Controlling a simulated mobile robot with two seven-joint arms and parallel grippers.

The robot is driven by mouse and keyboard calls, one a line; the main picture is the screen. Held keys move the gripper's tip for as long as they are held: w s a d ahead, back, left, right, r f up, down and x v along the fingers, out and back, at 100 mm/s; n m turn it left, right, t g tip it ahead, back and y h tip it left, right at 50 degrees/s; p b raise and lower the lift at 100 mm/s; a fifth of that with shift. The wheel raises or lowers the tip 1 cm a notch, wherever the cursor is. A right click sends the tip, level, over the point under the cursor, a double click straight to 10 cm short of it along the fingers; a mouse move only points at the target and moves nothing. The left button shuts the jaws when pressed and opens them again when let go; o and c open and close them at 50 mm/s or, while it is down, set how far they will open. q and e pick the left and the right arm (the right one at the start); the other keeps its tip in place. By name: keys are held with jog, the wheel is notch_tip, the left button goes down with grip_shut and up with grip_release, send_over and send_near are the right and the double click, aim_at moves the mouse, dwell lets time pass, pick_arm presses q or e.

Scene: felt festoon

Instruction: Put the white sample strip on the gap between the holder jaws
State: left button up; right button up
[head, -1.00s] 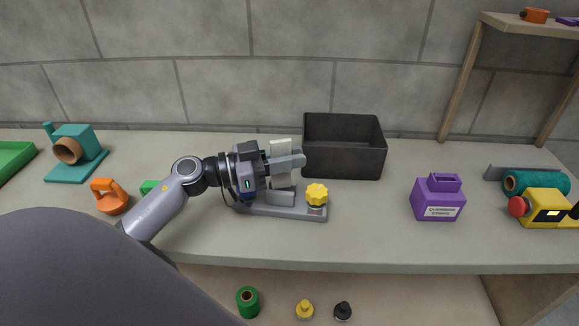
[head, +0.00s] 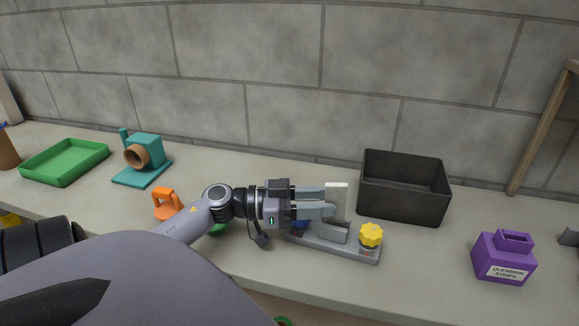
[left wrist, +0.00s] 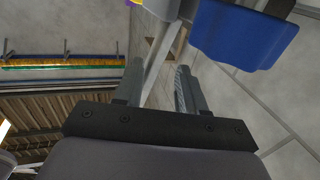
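The white sample strip (head: 338,190) stands upright at the holder in the head view. Its lower part is hidden behind my left gripper's fingers. The holder (head: 354,250) has a grey base, a grey jaw and a yellow knob (head: 371,235). My left gripper (head: 331,203) is open, its two fingers apart and level, with their tips at the strip's left side. The left wrist view shows the gap between the fingers (left wrist: 157,82). The strip's contact with the jaws cannot be made out. My right gripper is not in view.
A black bin (head: 403,205) stands behind the holder, a purple strip box (head: 503,260) to its right. An orange clamp-like piece (head: 166,206), a teal device (head: 144,155) and a green tray (head: 65,162) are to the left. A blue block (left wrist: 243,32) is close in the wrist view.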

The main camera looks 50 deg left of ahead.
pick_arm(q)
jog(key=v, duration=0.6)
jog(key=shift+s+a, duration=0.2)
jog(key=o, duration=1.1)
jog(key=shift+b+v, duration=0.35)
jog(key=shift+v, duration=3.2)
jog(key=shift+s, duration=0.1)
